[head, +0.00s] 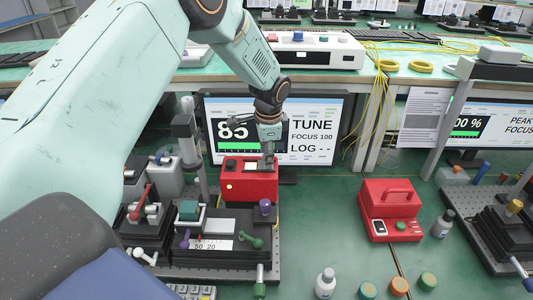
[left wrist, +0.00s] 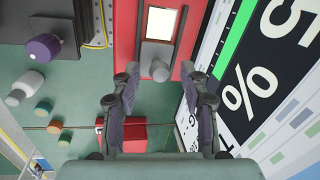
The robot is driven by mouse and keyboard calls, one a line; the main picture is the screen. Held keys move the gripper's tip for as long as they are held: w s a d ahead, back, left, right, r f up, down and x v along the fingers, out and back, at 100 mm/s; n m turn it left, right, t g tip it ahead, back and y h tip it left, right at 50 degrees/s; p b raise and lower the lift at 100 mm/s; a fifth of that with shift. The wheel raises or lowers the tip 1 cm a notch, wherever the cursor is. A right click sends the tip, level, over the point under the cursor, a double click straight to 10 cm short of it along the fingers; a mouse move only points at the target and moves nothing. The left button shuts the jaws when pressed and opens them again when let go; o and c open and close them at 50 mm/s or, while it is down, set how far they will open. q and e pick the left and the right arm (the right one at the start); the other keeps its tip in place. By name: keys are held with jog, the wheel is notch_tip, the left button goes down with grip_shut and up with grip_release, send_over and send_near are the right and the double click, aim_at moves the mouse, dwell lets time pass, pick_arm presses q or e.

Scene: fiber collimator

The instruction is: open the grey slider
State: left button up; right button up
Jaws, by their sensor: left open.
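The red box (head: 240,187) stands on the bench in front of the TUNE screen. My left gripper (head: 268,162) is over the right part of the red box. In the left wrist view its open fingers (left wrist: 160,78) lie on either side of the slider's knob, with nothing held between them. In the head view the gripper hides the slider. My right gripper is not seen.
A dark optical breadboard (head: 215,258) with mounts and coloured knobs is left of and in front of the box. A red case with a handle (head: 390,208) stands to the right. Bottles and coloured caps are at the front right. The screen (head: 315,135) is close behind.

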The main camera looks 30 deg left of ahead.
pick_arm(q)
notch_tip(320, 180, up, 12)
jog(key=s+d, duration=0.1)
jog(key=shift+s+d+f, duration=0.2)
jog(key=shift+s+d, duration=0.05)
jog(key=shift+s, duration=0.1)
dwell(0.4)
